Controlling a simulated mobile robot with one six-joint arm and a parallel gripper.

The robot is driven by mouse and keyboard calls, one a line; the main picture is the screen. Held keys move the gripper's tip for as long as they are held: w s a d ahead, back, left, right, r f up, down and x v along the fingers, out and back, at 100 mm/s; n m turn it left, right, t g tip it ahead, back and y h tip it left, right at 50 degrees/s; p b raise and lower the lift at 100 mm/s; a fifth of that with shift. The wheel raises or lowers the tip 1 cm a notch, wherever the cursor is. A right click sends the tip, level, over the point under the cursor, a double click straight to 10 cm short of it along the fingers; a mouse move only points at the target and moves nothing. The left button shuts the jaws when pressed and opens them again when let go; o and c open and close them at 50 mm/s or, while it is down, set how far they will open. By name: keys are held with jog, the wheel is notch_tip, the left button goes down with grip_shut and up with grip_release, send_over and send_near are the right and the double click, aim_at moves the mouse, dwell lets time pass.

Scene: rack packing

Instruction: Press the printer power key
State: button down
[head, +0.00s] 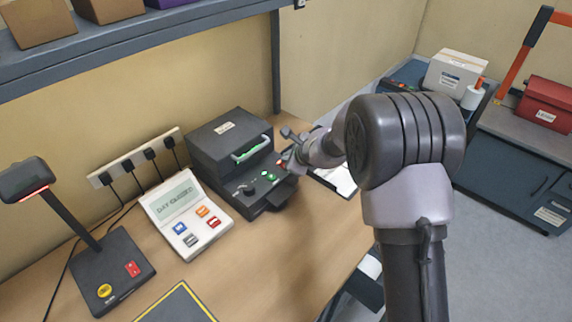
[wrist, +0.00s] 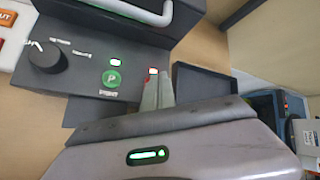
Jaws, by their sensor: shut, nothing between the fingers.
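The dark printer (head: 222,140) stands on the table against the wall, with a pale handle on its front. Its control ledge carries a black dial (wrist: 46,57) and a round green key (wrist: 112,79) marked P, with a small lit green lamp above it. A small red-and-white lit spot (wrist: 152,71) shows right at my fingertips, and the power key around it is mostly hidden by them. My gripper (wrist: 157,88) is shut and empty, at the right end of the ledge. I cannot tell whether it touches the key. In the head view my gripper (head: 285,162) is partly hidden.
A white keypad with a display (head: 187,220) sits left of the printer. A scanner stand (head: 110,272) and a power strip (head: 136,158) are further left. A dark tray (wrist: 205,84) lies right of my fingers.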

jog(key=shift+f, duration=0.1)
dwell(0.3)
jog(key=shift+f+b, duration=0.4)
jog(key=shift+b, duration=0.3)
jog(key=shift+r, duration=0.1)
jog(key=shift+r+p, duration=0.35)
jog(key=shift+r, duration=0.05)
notch_tip(320, 180, up, 6)
jog(key=p, duration=0.5)
